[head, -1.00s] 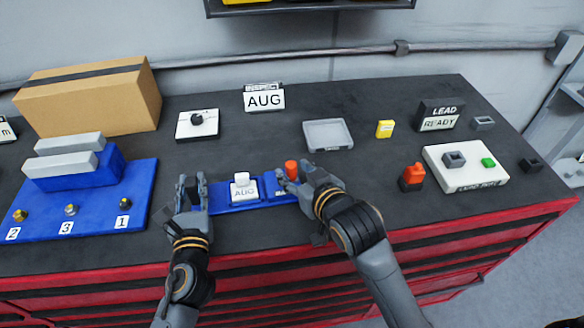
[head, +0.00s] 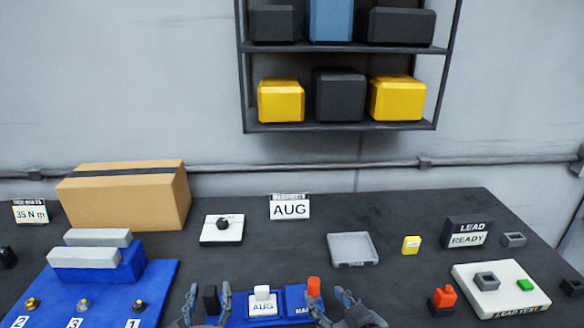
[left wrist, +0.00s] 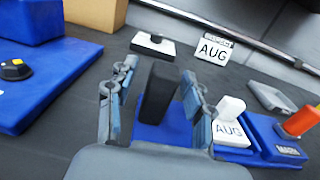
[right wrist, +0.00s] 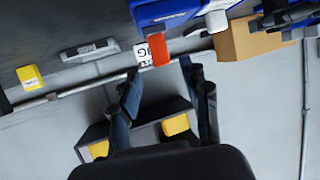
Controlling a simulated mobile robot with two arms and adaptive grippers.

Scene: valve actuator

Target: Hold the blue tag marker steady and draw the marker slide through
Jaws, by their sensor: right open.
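The blue tag marker (head: 294,303) lies at the bottom of the head view. It has a black upright block at its left end, a white AUG slide (head: 263,302) in the middle and an orange knob (head: 313,287) at the right. My left gripper (head: 207,304) is open around the black block (left wrist: 160,92), with gaps beside it in the left wrist view. My right gripper (head: 334,300) is open and empty, just right of and nearer than the orange knob. In the right wrist view the knob (right wrist: 158,48) sits beyond the fingertips.
An INSPECT AUG card (head: 290,208) stands behind the marker. A grey tray (head: 353,249) and a yellow tag (head: 411,244) lie to the right, near a white lead test board (head: 500,302). A blue fixture (head: 92,285) and cardboard box (head: 125,198) stand left.

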